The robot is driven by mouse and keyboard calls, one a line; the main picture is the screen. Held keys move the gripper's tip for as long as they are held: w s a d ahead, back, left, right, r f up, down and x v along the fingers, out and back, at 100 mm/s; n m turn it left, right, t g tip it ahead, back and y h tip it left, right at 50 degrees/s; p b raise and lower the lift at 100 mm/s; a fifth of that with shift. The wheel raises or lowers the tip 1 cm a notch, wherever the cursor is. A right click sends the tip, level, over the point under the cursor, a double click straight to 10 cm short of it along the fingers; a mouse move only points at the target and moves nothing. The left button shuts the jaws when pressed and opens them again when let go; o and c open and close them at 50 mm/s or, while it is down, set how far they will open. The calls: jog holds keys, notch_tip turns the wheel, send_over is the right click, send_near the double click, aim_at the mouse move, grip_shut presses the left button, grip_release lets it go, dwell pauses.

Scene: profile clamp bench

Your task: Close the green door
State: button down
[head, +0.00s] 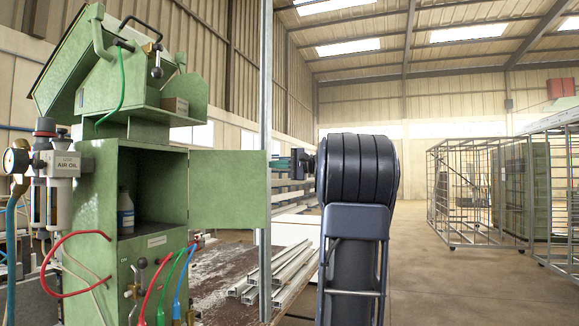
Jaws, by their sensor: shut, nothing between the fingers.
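The green door (226,189) is a flat panel on the right side of the green cabinet (90,205). It stands swung open, so the dark compartment (155,188) shows, with a white bottle (125,212) inside. My gripper (280,163) is shut and empty, just right of the door's free edge in the picture. It is small and partly hidden by my dark arm, and I cannot tell whether it touches the door.
A thin grey upright post (265,120) stands at the door's right edge. Metal profiles (285,270) lie on the bench below. Coloured hoses (165,285) hang at the cabinet front. Wire cages (475,190) stand far right, with open floor before them.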

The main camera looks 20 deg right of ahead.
jog(key=shift+s+a, duration=1.2)
jog(key=shift+s, duration=0.3)
